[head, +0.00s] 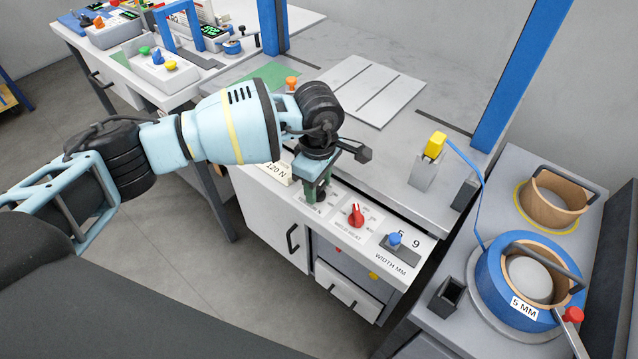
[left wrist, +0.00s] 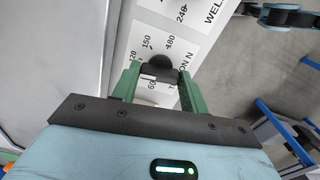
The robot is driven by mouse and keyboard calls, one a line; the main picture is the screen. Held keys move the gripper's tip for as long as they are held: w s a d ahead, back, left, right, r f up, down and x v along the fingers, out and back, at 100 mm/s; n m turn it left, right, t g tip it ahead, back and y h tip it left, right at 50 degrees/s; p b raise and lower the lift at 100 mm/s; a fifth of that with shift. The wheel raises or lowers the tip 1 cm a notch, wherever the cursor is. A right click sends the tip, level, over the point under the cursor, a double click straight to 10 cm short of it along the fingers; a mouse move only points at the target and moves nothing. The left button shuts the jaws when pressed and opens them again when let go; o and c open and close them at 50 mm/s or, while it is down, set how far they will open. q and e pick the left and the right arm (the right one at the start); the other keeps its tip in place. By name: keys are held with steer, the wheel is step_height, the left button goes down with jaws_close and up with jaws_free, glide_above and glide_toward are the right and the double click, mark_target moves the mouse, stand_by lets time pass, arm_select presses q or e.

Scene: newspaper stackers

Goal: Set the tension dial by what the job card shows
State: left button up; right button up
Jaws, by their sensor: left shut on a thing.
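My left gripper (head: 318,192) reaches down to the front control panel and is shut on the tension dial. In the left wrist view the dial (left wrist: 160,64) is a dark round knob between the two green fingertips (left wrist: 157,88). Around it a white scale plate (left wrist: 172,48) shows 60, 120, 150, 180 and part of "TENSION N". Where the dial points is hidden or too small to tell. A card reading "120 N" (head: 278,173) stands at the panel's left end, just left of the gripper. My right gripper is not in view.
Right of the gripper are a red weld heat knob (head: 356,215) and a blue width slider (head: 394,239). A blue strap coil labelled "5 MM" (head: 497,287) sits at the right. A blue frame post (head: 520,75) rises from the bench. The pale bench plate (head: 368,92) is clear.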

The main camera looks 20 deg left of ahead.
mark_target(319, 188)
arm_select(q)
steer(key=shift+m, duration=0.6)
steer(key=o, duration=1)
steer(key=shift+r, duration=0.1)
step_height(319, 188, up, 8)
steer(key=shift+f, duration=0.2)
